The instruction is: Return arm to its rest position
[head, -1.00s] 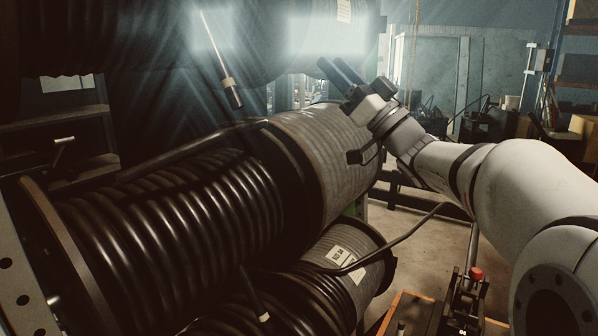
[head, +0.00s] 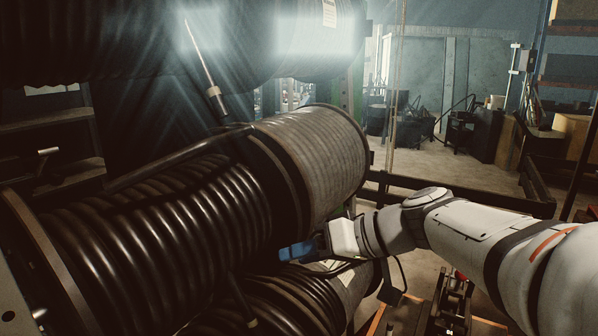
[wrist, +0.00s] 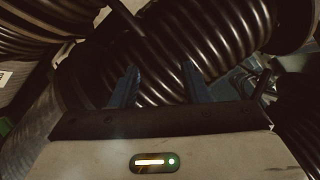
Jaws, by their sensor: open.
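My gripper (head: 296,252) is in the middle of the head view, at the end of my white arm reaching in from the right. Its blue fingers point left, in front of the gap between the upper hose reel (head: 315,150) and the lower hose reel (head: 300,300). In the wrist view the two fingers (wrist: 163,88) stand apart with nothing between them. Coiled black hose (wrist: 190,50) lies beyond the fingertips. Whether the fingers touch any hose I cannot tell.
A machine with a red knob (head: 460,276) stands below my arm. A dark rail (head: 450,190) runs behind it. Open floor (head: 445,165) shows at the back right.

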